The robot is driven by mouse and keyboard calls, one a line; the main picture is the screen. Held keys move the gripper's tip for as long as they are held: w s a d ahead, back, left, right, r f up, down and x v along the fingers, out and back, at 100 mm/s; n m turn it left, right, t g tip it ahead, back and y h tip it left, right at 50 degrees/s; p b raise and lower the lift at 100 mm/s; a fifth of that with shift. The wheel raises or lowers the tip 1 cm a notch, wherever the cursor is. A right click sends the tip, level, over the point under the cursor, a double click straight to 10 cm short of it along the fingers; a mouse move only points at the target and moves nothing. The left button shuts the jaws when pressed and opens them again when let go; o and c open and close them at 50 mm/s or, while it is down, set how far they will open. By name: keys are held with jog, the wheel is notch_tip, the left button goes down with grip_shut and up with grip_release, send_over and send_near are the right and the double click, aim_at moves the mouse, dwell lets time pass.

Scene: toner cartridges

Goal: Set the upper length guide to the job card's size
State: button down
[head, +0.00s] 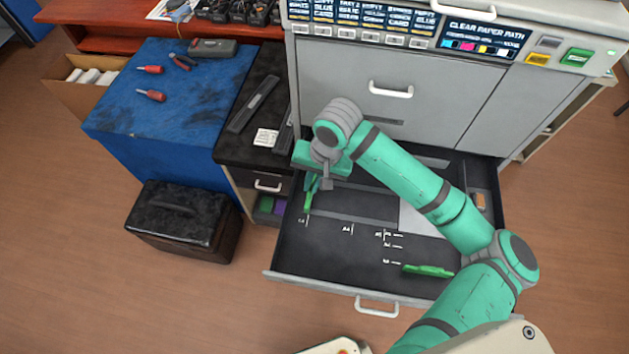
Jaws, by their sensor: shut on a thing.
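The pulled-out paper drawer (330,262) is dark inside and has white size marks along its floor. A green upright guide (308,197), which looks like the length guide, stands at the drawer's left end, close to the leftmost size mark. My gripper (316,186) reaches down into the drawer from above and is shut on this guide. The wrist hides part of the guide and the fingertips. A second green guide (428,270) lies near the drawer's front right, by other size marks. No job card's writing is legible.
The grey printer (375,75) with its lit panel (480,45) stands behind the drawer. My arm crosses over the drawer's right side. Left are a black cabinet (262,80) with a small white label, a blue-topped bench (190,90) with tools, and a black box (180,215).

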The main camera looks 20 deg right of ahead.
jog(key=c, duration=1.9)
grip_release()
jog(key=v, duration=1.1)
jog(key=shift+f, duration=0.1)
